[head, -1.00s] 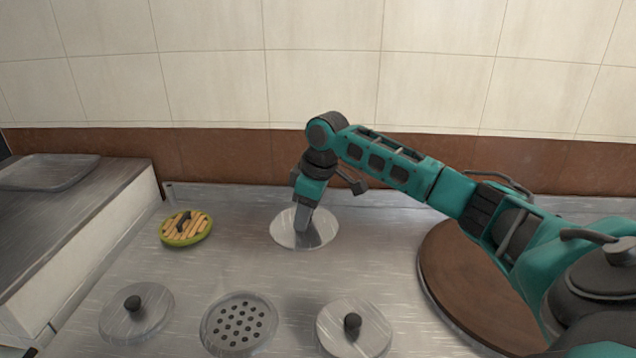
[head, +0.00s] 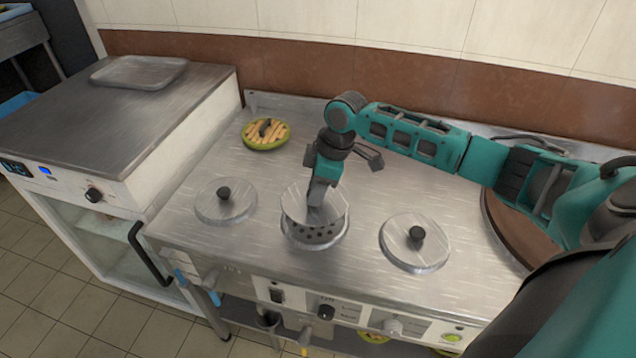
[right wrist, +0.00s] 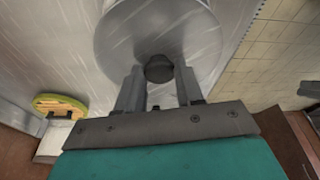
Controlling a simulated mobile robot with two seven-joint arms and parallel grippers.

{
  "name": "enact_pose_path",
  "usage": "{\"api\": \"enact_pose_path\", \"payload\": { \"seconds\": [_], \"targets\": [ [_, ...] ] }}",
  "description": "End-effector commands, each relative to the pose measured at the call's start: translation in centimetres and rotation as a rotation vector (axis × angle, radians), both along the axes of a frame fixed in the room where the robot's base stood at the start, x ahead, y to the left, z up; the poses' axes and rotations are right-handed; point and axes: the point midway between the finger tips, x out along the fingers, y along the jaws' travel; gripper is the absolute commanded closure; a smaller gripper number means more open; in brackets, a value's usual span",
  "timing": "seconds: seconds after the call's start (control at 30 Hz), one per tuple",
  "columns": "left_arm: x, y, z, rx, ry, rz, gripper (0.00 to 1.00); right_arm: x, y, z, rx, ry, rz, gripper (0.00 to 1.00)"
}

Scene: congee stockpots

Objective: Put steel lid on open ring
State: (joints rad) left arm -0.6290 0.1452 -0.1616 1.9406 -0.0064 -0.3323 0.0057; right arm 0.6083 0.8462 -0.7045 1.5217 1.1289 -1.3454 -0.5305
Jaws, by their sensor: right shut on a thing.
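The round steel lid (head: 296,205) hangs from my right gripper (head: 318,195) in the head view, above the open ring. The open ring (head: 316,237) has a perforated steel centre and sits in the middle of the front row. The holes show below the lid's front edge, so the lid looks apart from the ring; its back part is hidden. In the right wrist view, my right gripper (right wrist: 159,85) is shut on the dark knob of the lid (right wrist: 140,32). My left gripper is not in view.
Knobbed steel lids stand at left (head: 225,203) and right (head: 414,246) of the ring. A green-rimmed wooden-slatted round piece (head: 266,135) lies at the back left. A large brown round cover (head: 512,222) is at the right. A steel tray (head: 138,72) lies on the left counter.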

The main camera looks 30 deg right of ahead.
Motion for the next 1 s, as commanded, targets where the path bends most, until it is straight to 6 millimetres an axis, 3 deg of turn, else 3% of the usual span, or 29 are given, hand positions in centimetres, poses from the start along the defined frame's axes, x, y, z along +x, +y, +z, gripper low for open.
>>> {"api": "enact_pose_path", "payload": {
  "seconds": [0.37,0.6,1.0],
  "targets": [
    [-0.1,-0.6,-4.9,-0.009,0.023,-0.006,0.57,0.0,0.0,-4.2,-0.001,-0.001,0.0,0.97],
    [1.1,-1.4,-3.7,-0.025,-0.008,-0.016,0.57,0.0,0.0,-4.8,-0.001,-0.001,0.0,0.97],
    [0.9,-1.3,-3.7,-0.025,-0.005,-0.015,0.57,0.0,0.0,-4.7,0.0,-0.001,-0.001,0.97]
  ]
}}
